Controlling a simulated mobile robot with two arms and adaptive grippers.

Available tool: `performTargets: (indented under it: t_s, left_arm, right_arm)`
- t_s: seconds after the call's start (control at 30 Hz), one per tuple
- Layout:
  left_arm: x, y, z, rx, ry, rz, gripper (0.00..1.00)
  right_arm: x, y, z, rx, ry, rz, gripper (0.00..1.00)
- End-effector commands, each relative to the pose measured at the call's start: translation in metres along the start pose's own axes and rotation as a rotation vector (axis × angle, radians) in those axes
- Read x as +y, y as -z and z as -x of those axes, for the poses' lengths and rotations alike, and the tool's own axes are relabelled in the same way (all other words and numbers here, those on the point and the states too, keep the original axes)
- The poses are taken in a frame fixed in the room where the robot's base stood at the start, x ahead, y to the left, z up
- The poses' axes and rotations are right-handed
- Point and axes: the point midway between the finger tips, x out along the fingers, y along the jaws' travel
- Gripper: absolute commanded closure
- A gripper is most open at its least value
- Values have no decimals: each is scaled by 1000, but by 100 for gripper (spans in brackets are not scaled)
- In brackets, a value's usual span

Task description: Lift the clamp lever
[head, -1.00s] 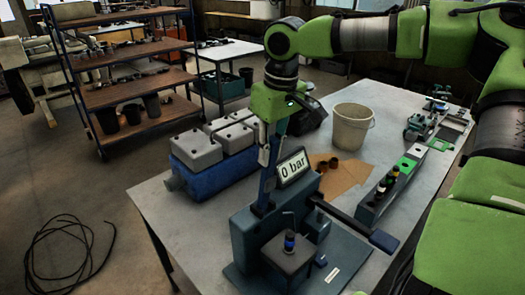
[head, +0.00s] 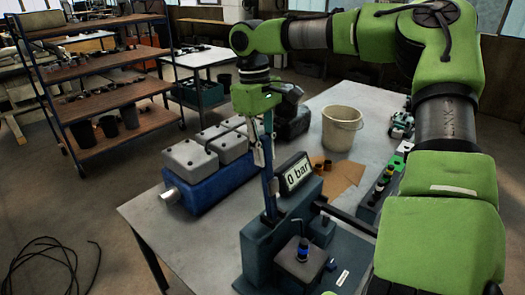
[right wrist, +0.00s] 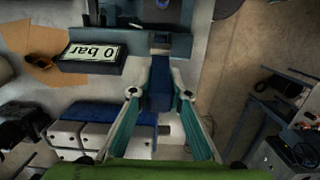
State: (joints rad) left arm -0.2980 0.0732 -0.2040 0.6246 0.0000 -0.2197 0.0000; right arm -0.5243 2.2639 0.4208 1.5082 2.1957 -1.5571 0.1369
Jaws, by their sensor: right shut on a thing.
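The clamp lever (head: 270,190) is a blue bar standing nearly upright from the back of the blue-grey test stand (head: 262,247). My right gripper (head: 265,152) is above the stand, pointing down, and is shut on the lever's upper part. In the right wrist view the blue bar (right wrist: 159,88) lies between the two fingers of the gripper (right wrist: 160,96). The stand's display (head: 297,173) reads 0 bar. My left gripper is not in view.
A blue box with grey blocks (head: 205,185) stands left of the stand. A white bucket (head: 341,130) and brown paper (head: 343,175) are behind it. A dark bar (head: 345,217) sticks out right. A shelf rack (head: 100,95) stands back left.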

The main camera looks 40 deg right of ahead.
Motion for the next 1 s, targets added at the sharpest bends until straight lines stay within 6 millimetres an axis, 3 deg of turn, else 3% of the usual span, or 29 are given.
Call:
performTargets:
  t_s: [0.13,0.17,0.2,0.23,0.67,1.0]
  left_arm:
    - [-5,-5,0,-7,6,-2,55]
    - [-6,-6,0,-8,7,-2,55]
    - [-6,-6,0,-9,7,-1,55]
    - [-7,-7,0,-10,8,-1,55]
    - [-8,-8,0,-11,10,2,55]
    - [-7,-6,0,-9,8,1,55]
  right_arm:
    - [-1,-1,-3,-7,3,1,100]
    - [-1,-1,-3,-7,3,1,78]
    - [0,-1,-3,-7,3,1,67]
    - [0,-1,-2,-6,3,1,66]
    - [0,0,8,-2,0,0,66]
    - [0,1,75,0,-1,-1,66]
